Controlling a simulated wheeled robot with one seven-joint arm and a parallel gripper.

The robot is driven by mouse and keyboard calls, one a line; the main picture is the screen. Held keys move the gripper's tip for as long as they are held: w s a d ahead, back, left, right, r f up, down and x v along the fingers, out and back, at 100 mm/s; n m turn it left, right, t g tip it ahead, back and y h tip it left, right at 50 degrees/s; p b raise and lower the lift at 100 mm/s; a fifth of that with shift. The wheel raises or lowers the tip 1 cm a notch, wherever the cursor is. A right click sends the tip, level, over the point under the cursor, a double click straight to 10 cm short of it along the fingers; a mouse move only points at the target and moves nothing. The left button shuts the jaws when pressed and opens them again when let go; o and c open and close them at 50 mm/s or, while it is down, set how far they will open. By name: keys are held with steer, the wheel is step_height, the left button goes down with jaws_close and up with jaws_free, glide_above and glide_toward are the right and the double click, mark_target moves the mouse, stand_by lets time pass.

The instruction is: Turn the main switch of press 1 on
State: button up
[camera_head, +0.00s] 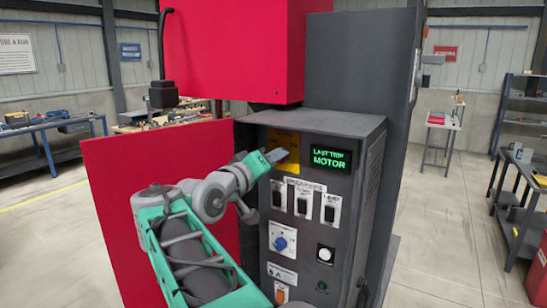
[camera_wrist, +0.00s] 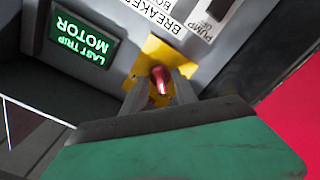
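The main switch is a red handle (camera_wrist: 161,80) on a yellow plate (camera_wrist: 166,50) in the wrist view. In the head view the yellow plate (camera_head: 284,138) shows at the upper left of the grey control panel, and my gripper hides the handle. My gripper (camera_head: 281,155) is at the plate, reaching in from the left. In the wrist view the two grey fingers (camera_wrist: 161,88) stand apart, one on each side of the red handle. I cannot tell whether they press on it.
Right of the plate is a lit green display (camera_head: 331,159) reading "LAST TRIP MOTOR". Below are several black breaker switches (camera_head: 303,203), a blue knob (camera_head: 281,243) and a white button (camera_head: 325,254). A red panel (camera_head: 120,215) stands to the left, close to my arm.

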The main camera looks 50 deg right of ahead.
jaws_close()
stand_by(0.4)
steer(key=shift+f+b, duration=0.15)
steer(key=shift+b, duration=0.3)
steer(key=shift+m+b, duration=8.9)
steer(key=shift+b, duration=0.1)
